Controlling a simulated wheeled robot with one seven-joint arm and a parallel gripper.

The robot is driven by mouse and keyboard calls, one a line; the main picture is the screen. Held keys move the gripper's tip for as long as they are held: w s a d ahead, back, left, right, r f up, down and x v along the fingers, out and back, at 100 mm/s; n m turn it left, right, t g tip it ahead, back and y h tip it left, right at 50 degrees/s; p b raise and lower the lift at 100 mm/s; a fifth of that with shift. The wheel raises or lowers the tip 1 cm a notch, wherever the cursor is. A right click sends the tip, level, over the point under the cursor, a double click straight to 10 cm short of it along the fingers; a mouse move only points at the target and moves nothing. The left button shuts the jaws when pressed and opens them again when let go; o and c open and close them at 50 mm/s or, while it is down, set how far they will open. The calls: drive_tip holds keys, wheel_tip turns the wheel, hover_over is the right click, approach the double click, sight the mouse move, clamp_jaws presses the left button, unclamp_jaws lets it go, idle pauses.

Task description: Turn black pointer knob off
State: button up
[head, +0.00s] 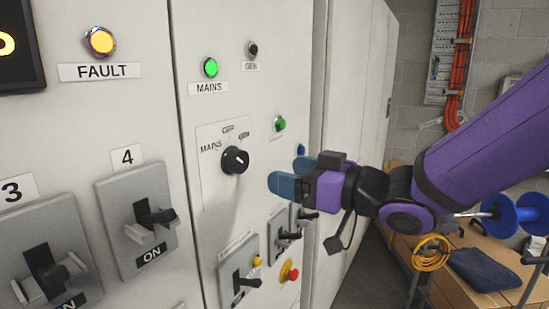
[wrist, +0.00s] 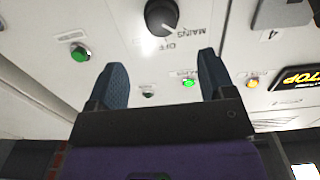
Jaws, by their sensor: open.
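The black pointer knob (head: 235,160) sits on a white plate marked MAINS on the cabinet's front.
A green MAINS lamp (head: 210,68) is lit above the knob. Switch 4 (head: 147,217) is to the left, with a lever standing out. Below are a black lever switch (head: 245,282) and a red button (head: 290,271). A cluttered bench (head: 480,270) stands at the right.

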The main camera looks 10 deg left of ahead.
sight(243, 163)
drive_tip(key=x, duration=1)
drive_tip(key=shift+a+r, duration=0.15)
drive_tip(key=shift+a, duration=0.25)
drive_tip(key=c, duration=0.9)
drive_tip(key=shift+m, duration=0.4)
drive_tip(key=m, duration=0.3)
drive_tip(key=shift+w+m, duration=0.1)
drive_tip(key=shift+m, duration=0.2)
drive_tip(key=m, duration=0.5)
drive_tip(key=shift+m, duration=0.3)
